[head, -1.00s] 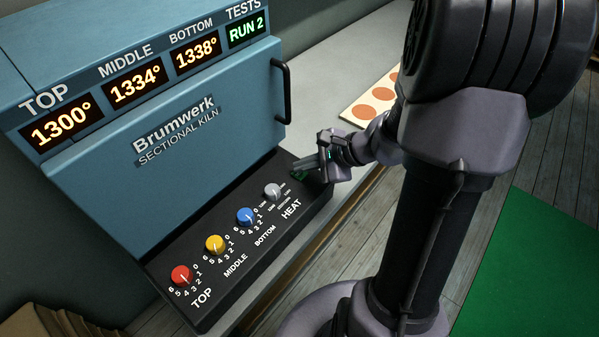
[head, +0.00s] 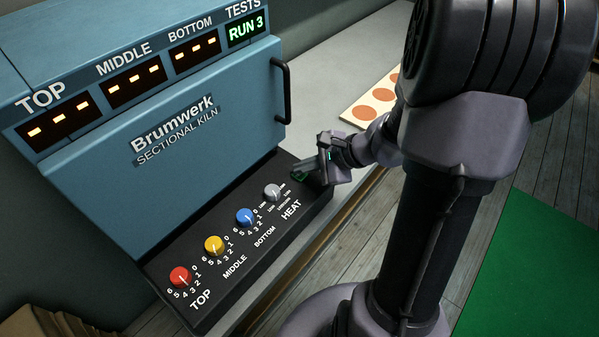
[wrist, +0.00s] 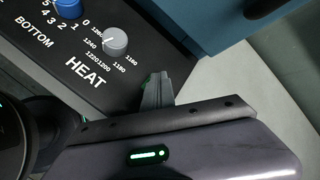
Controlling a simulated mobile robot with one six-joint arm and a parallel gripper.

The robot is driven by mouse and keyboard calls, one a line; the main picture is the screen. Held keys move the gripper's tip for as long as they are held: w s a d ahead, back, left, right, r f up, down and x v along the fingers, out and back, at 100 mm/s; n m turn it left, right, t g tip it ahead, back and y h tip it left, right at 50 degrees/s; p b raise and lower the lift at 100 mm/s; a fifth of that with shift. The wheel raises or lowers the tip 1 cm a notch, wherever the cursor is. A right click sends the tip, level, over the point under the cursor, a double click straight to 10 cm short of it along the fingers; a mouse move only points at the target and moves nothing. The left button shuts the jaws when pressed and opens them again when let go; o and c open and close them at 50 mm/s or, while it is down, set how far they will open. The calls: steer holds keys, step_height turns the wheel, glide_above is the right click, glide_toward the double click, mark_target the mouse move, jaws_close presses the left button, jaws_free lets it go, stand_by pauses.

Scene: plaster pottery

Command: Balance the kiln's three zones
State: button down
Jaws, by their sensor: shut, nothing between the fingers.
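The blue kiln (head: 185,110) has a sloped black panel with a red TOP knob (head: 180,275), a yellow MIDDLE knob (head: 214,245), a blue BOTTOM knob (head: 245,217) and a grey HEAT knob (head: 272,192). The grey HEAT knob (wrist: 115,41) also shows in the wrist view, its pointer toward the 1240 side. The TOP (head: 58,120), MIDDLE (head: 136,82) and BOTTOM (head: 197,52) displays show dashes. The TESTS display (head: 246,30) reads RUN 3.
A door handle (head: 283,90) sticks out at the kiln's right edge, above my gripper. A pale board with orange discs (head: 365,112) lies on the grey bench (head: 345,65) behind my arm. A green mat (head: 530,270) lies on the wooden floor at right.

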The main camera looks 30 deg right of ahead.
mark_target(303, 175)
steer(key=shift+r+p, duration=0.4)
steer(key=shift+r, duration=0.3)
steer(key=shift+r, duration=0.1)
step_height(303, 175, up, 5)
steer(key=p, duration=0.4)
steer(key=s+a+r+n+g, duration=0.2)
steer(key=a+r+n, duration=0.35)
steer(key=a, duration=0.25)
steer(key=s+a+r+n+h, duration=0.1)
steer(key=s+a+r+n, duration=0.2)
steer(key=s, duration=0.4)
steer(key=s+a+r+n+h, duration=0.1)
steer(key=s+a+r+n, duration=0.3)
steer(key=s+n, duration=0.3)
steer(key=shift+s+a+r+n+h, duration=0.3)
steer(key=shift+a+n+h, duration=0.1)
steer(key=shift+a, duration=0.5)
